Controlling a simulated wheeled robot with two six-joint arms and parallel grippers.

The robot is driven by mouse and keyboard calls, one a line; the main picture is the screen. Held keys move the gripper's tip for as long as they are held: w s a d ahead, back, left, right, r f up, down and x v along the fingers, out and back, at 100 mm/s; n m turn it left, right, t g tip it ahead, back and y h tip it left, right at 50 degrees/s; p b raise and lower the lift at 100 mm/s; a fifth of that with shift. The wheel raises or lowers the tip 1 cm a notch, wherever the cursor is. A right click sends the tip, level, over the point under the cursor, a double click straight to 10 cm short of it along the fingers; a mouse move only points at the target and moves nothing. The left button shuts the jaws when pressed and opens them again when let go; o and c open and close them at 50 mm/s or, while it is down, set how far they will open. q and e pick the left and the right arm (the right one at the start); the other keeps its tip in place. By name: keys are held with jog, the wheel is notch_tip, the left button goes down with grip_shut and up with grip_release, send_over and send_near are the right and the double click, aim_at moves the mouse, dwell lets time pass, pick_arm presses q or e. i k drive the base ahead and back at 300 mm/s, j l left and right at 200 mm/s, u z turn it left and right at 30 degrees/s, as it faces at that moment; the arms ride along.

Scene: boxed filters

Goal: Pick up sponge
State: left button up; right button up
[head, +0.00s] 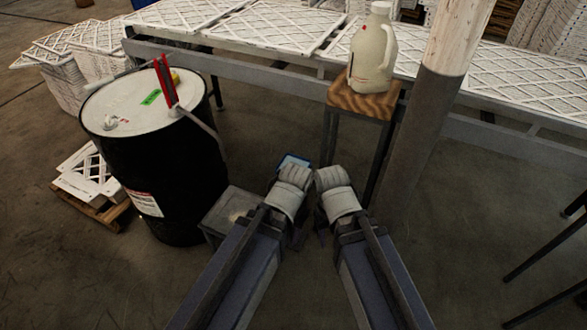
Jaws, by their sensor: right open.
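I cannot make out a sponge for certain. A small yellow thing (175,77) shows on top of the black drum (160,185), partly hidden behind a red upright tool (164,82). A flat green patch (151,97) lies on the drum's white lid, left of the red tool. My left gripper (294,173) and my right gripper (330,177) are side by side at the centre, pointing away, well to the right of the drum. The right one is open, and I see nothing in it. The left one's fingers are hidden by its own wrist.
A jug (372,52) stands on a wooden-topped stool (364,100) beyond my grippers. A pillar (432,100) rises right of it. A long table with white filter frames (270,28) runs behind. A grey box (230,215) sits beside the drum. The floor at right is mostly bare.

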aim_at(175, 78)
jog(key=i+j+z, duration=0.3)
jog(key=j, duration=0.9)
jog(key=j+z, duration=0.3)
jog(key=j, duration=0.85)
